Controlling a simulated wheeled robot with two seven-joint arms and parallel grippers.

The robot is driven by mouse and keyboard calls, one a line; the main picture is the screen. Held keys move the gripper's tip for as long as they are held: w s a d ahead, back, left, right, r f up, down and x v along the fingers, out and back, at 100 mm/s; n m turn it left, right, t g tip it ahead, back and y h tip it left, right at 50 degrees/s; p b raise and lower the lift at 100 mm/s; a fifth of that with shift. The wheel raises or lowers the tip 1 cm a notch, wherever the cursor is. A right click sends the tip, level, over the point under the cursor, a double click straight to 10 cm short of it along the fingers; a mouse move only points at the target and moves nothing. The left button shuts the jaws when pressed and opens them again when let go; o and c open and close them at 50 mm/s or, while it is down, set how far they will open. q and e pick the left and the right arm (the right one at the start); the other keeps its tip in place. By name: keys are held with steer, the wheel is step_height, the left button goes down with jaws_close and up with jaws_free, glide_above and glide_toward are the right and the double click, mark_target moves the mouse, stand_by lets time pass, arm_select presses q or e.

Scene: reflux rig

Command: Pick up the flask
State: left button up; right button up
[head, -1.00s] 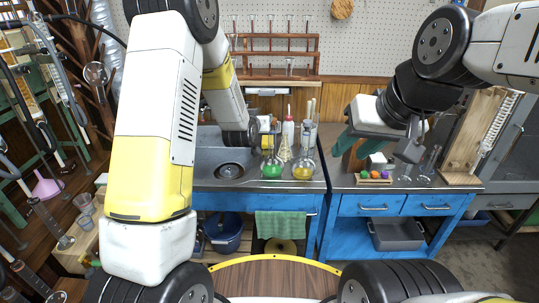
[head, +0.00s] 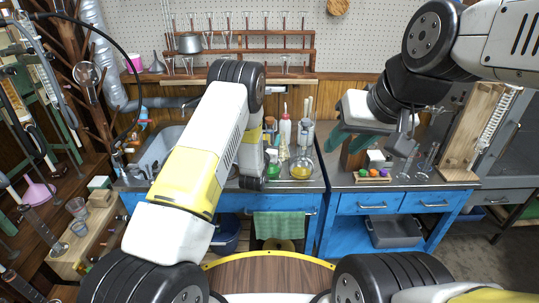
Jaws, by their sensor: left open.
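A round flask with yellow liquid (head: 301,170) stands on the grey bench top near its front edge. A flask with green liquid (head: 274,171) stands just left of it, partly covered by my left wrist. My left gripper (head: 271,158) is at the end of the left arm, beside the green flask; its fingers are mostly hidden, and I cannot tell whether they touch the glass. No flask is seen lifted. My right gripper (head: 346,142) has teal fingers spread apart and empty, above the bench to the right of the flasks.
A white bottle (head: 285,129) and glassware stand behind the flasks. A rack with coloured balls (head: 373,174) and glass cylinders (head: 428,160) stand on the right. A sink (head: 158,150) is at left. A wooden glassware shelf (head: 245,52) hangs behind.

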mark_target(271, 133)
arm_select(q)
steer(key=x, duration=0.3)
steer(key=shift+w+d, duration=0.15)
steer(key=shift+w, duration=0.15)
steer(key=shift+r, duration=0.1)
jaws_close()
stand_by(1.1)
